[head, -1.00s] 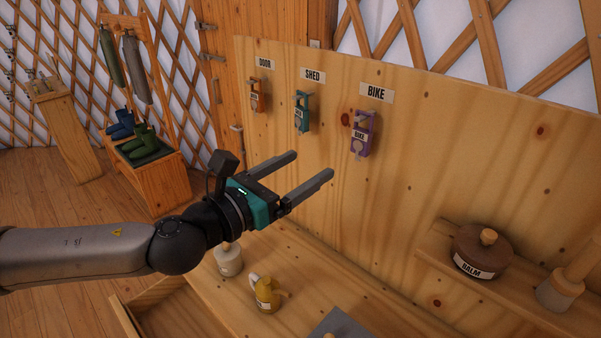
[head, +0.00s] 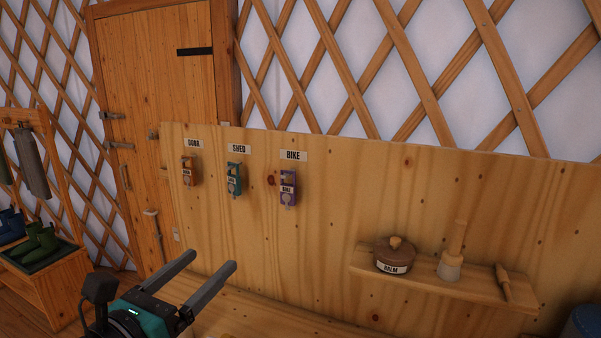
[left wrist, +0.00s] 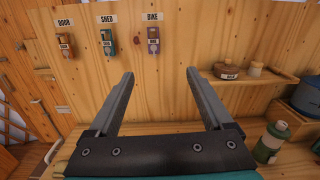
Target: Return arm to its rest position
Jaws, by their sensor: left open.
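My left gripper (head: 202,280) is open and empty at the lower left of the head view, in front of the wooden board (head: 340,220). Its two fingers are spread wide in the left wrist view (left wrist: 160,90), with nothing between them. Three labelled tags hang on the board: an orange one (head: 188,172) under DOOR, a teal one (head: 235,180) under SHED and a purple one (head: 288,189) under BIKE. The gripper is below them and apart from them. My right gripper is not in view.
A shelf (head: 440,284) on the board holds a brown BALM pot (head: 394,257), a wooden-handled tool (head: 452,255) and a small peg (head: 503,283). A green bottle (left wrist: 270,143) and a blue-grey pot (left wrist: 306,98) stand at right. A door (head: 160,90) and a boot rack (head: 55,285) are at left.

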